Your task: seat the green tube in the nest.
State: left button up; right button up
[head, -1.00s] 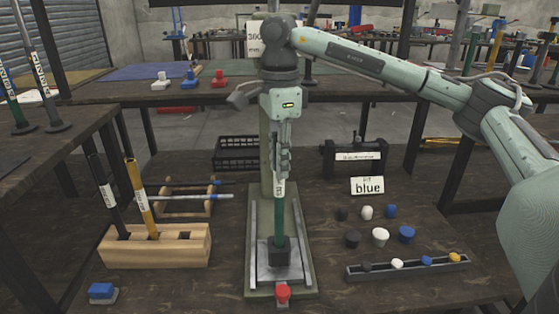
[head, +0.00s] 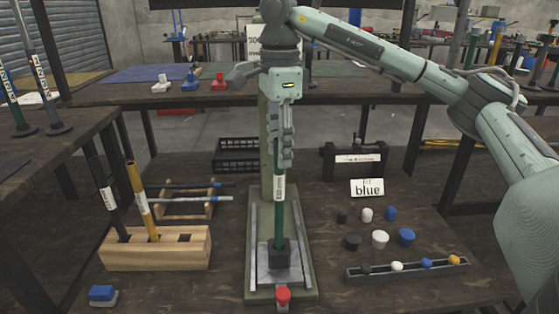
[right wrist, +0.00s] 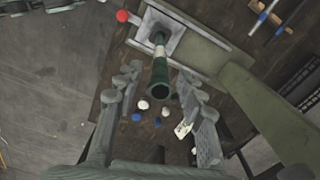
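The green tube (head: 279,215) with a white label stands upright, its lower end in the black nest (head: 280,256) on the press base. The depth inside the nest is hidden. My right gripper (head: 281,160) is above the label, around the tube's upper part. In the right wrist view the gripper is open, its fingers apart on both sides of the tube's open top end (right wrist: 161,90), with gaps between. My left gripper is not in view.
A wooden rack (head: 155,248) with a black and a yellow tube stands at left.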

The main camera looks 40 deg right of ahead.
notch_tip(320, 180, up, 4)
jog(key=shift+f, duration=0.2)
jog(key=shift+r, duration=0.1)
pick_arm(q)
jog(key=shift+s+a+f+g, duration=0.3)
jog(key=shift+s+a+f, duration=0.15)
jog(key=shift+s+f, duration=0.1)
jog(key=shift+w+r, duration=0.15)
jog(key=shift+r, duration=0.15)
